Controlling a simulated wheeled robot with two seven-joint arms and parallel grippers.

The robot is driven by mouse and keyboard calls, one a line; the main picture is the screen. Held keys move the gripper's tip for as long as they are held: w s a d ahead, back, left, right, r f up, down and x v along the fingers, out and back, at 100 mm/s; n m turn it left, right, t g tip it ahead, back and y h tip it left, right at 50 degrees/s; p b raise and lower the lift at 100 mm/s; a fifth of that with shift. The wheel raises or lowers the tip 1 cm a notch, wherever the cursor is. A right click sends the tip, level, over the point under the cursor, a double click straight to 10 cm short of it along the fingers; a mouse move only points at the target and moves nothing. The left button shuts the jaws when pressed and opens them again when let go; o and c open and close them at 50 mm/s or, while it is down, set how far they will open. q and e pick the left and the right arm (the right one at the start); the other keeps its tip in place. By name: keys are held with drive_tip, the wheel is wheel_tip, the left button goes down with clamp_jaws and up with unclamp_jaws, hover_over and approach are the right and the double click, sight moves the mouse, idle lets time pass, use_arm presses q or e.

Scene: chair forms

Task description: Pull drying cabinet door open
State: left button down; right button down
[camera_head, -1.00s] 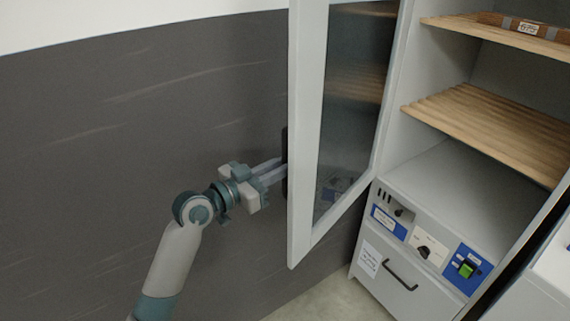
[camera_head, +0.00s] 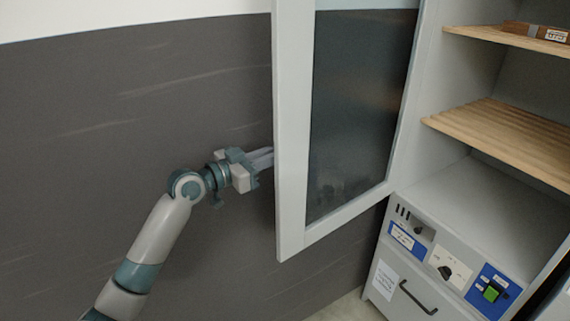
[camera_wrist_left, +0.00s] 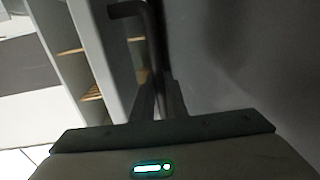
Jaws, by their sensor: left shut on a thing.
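The drying cabinet door (camera_head: 295,150) has a light grey frame around a dark glass pane (camera_head: 355,110). It stands swung wide open to the left of the cabinet (camera_head: 470,190). My left gripper (camera_head: 268,158) is at the door's outer side, its fingertips partly hidden behind the frame. In the left wrist view the fingers (camera_wrist_left: 160,98) are close together on the dark bar handle (camera_wrist_left: 150,30); the exact contact is dim. My right gripper is not in view.
Inside the cabinet are wooden slatted shelves (camera_head: 505,140), with a brown item (camera_head: 535,31) on the upper one. Below is a control panel (camera_head: 445,266) and a drawer with a dark handle (camera_head: 418,298). A dark wall (camera_head: 120,160) stands behind my arm.

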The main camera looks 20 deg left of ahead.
use_arm(q)
drive_tip(key=c, duration=1.8)
unclamp_jaws()
drive_tip(key=shift+o, duration=0.2)
drive_tip(key=shift+s+a, duration=0.1)
drive_tip(key=shift+s, duration=0.05)
